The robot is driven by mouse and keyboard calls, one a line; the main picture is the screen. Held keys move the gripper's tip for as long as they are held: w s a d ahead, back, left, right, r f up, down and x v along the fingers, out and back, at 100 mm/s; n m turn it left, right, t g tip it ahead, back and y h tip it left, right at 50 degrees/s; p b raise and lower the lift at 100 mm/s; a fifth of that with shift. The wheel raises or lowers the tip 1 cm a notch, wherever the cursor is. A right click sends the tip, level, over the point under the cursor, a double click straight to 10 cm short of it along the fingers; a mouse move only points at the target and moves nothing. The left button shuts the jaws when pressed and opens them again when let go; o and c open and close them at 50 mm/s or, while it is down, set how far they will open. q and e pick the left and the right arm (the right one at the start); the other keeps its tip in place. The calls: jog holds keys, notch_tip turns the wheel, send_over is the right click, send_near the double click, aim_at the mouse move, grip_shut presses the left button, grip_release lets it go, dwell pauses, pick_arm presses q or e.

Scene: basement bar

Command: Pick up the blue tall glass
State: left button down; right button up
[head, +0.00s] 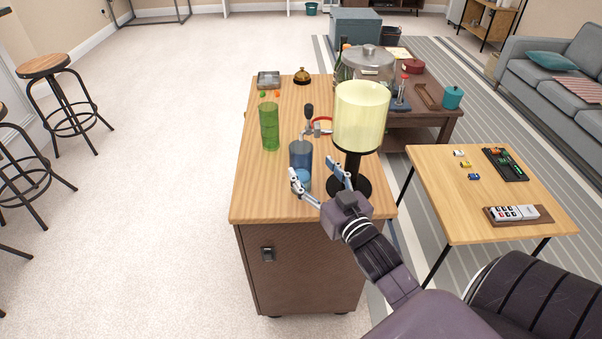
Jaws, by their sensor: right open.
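The blue tall glass (300,155) stands upright on the wooden cabinet top (255,200), left of the lamp. My right gripper (314,180) is open, with one finger at the near left of the glass and the other to its right. I cannot tell whether the fingers touch it. A round light-blue thing (303,180) shows low at the glass, between the fingers; I cannot tell whether it is inside or in front. A green tall glass (269,127) stands behind and to the left. My left gripper is not in view.
A lamp with a yellow shade (361,117) stands close to my gripper's right finger. A corkscrew-like tool (309,115) is behind the blue glass. A bell (301,76) and a metal tray (268,80) sit at the back. The cabinet's front left top is clear.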

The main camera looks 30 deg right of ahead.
aim_at(306, 159)
jog(key=w, duration=0.2)
jog(key=w+d+p, duration=0.1)
jog(key=w, duration=0.4)
jog(key=shift+d+r, duration=0.15)
jog(key=shift+w, duration=0.25)
jog(key=shift+c, duration=0.4)
grip_shut()
